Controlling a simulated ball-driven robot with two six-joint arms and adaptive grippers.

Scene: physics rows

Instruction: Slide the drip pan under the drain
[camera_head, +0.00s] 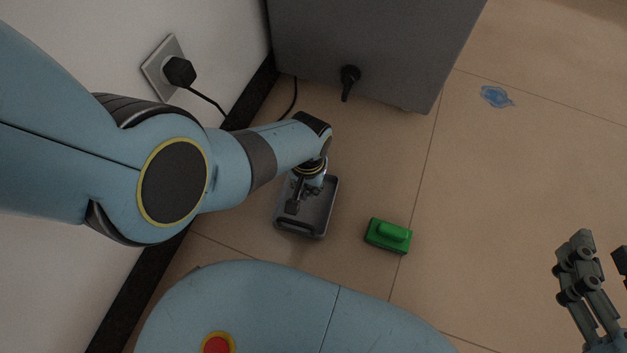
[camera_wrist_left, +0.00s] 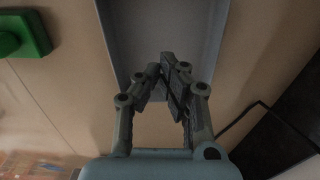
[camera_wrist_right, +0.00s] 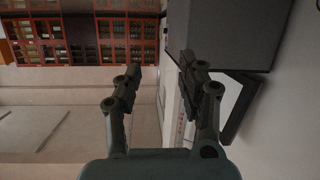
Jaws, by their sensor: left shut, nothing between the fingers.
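The drip pan (camera_head: 322,206) is a grey rectangular tray on the tiled floor, with a slotted handle at its near end. The drain is a black spout (camera_head: 348,82) on the front of the grey cabinet (camera_head: 370,35). The pan lies below the spout in the picture, apart from it. My left gripper (camera_head: 298,198) points down over the pan and covers part of it. In the left wrist view its fingers (camera_wrist_left: 167,78) are shut and empty in front of the pan (camera_wrist_left: 130,45); contact cannot be told. My right gripper (camera_wrist_right: 160,75) is open and empty, away at the right (camera_head: 578,265).
A green block (camera_head: 388,236) sits on the floor right of the pan. A blue patch (camera_head: 496,96) lies on the floor farther right. A wall socket with a black plug (camera_head: 178,72) and cable is at left. Floor between pan and cabinet looks clear.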

